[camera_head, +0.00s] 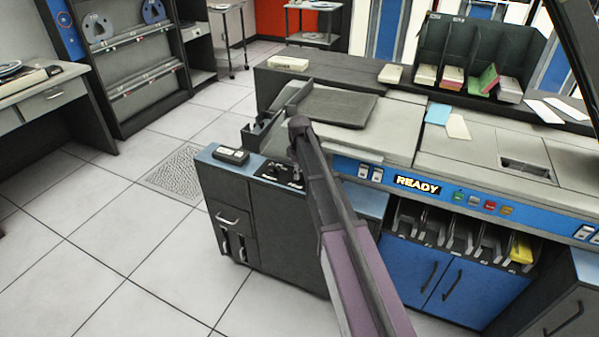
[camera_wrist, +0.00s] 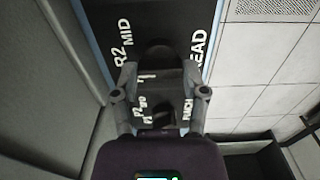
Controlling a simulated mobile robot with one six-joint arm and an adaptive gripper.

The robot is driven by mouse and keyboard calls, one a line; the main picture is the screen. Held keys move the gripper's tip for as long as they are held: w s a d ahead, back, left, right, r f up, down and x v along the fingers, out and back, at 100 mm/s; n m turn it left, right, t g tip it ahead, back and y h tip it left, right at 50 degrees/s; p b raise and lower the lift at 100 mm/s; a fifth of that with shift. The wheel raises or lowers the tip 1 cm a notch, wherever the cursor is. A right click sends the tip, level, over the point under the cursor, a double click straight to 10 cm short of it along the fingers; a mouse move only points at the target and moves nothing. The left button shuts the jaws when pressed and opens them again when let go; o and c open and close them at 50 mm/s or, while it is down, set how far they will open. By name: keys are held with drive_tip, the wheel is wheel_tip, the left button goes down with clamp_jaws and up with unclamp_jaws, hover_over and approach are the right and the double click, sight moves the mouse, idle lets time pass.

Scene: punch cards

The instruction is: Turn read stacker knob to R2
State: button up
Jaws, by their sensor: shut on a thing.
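The dark read stacker knob (camera_wrist: 160,54) sits on a black panel (camera_wrist: 178,16), which also shows in the head view (camera_head: 268,172). White labels "R2" and "MID" are on its left in the wrist view, and a partly covered "READ" is on its right. My gripper (camera_wrist: 160,70) is shut on this knob, one finger on each side. A second dark knob (camera_wrist: 160,117), beside "PUNCH" lettering, shows between the finger bases. In the head view my arm hides much of the gripper (camera_head: 295,172).
The panel is on a low cabinet (camera_head: 255,215) at the left end of the machine. A tray (camera_head: 338,107) is behind my arm. The machine's "READY" sign (camera_head: 417,185) is right. Floor (camera_head: 90,220) is clear at left.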

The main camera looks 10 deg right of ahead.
drive_tip(key=shift+a, duration=0.1)
drive_tip(key=o, duration=1.2)
drive_tip(key=shift+c, duration=0.2)
drive_tip(key=shift+m, duration=0.4)
drive_tip(key=shift+m, duration=1.7)
drive_tip(key=m, duration=0.5)
wheel_tip(320, 180, up, 14)
drive_tip(key=p, duration=1.4)
drive_tip(key=s+f+m+b, duration=0.1)
drive_tip(key=s+f+b, duration=0.1)
drive_tip(key=s, duration=2.6)
drive_tip(key=shift+f+m, duration=0.25)
drive_tip(key=shift+m, duration=0.05)
drive_tip(key=shift+s+a, duration=0.1)
